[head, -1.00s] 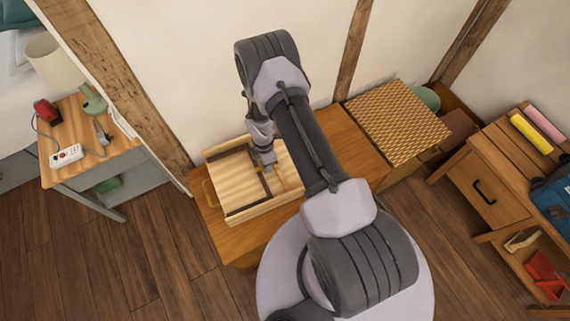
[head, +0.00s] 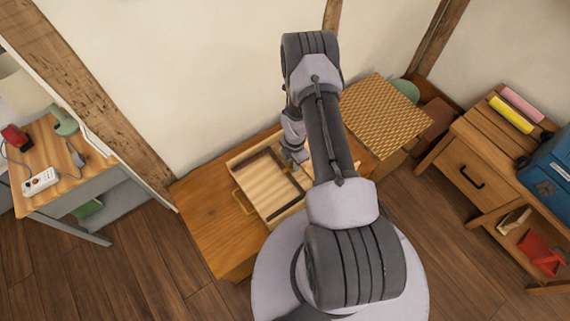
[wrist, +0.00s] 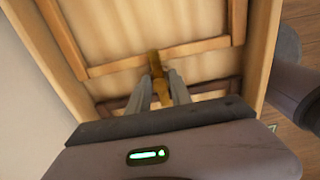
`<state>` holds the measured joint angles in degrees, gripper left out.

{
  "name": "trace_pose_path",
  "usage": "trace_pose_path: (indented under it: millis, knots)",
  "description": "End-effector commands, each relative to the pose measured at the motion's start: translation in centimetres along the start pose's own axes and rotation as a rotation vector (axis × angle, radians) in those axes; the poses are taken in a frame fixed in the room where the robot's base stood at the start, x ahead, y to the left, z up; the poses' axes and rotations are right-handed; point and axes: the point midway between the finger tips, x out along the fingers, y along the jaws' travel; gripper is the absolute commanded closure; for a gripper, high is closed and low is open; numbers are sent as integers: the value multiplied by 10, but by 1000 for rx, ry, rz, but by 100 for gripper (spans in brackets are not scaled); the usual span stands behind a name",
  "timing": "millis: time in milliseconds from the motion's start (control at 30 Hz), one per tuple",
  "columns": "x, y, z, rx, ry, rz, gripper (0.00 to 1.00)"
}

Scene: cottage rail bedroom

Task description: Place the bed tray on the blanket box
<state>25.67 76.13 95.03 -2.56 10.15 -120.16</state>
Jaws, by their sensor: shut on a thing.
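The bed tray (head: 262,183) is a pale wooden tray with raised sides, dark strips and a brass handle at its left end. It is over the blanket box (head: 205,225), a long orange-brown wooden chest against the wall. I cannot tell whether the tray touches the lid. My gripper (head: 301,163) is at the tray's right part, partly hidden by my arm. In the wrist view, my gripper (wrist: 162,88) is shut on a brass-coloured handle piece, with the slatted tray face (wrist: 120,30) filling the view.
A woven-topped box (head: 392,115) stands right of the blanket box. A desk (head: 60,155) with a lamp and power strip is at the left. A wooden drawer unit (head: 480,165) stands at the right. The blanket box's left lid part is bare.

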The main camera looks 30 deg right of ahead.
Motion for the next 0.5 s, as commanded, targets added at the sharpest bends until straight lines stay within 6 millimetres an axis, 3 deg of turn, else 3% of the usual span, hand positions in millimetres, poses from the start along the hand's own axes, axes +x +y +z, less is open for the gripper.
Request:
trace_pose_path:
  millis: [133,467,500]
  knots:
    - [28,0,0,0,0,0,100]
    - [29,0,-1,0,0,0,100]
    - [29,0,-1,0,0,-1,71]
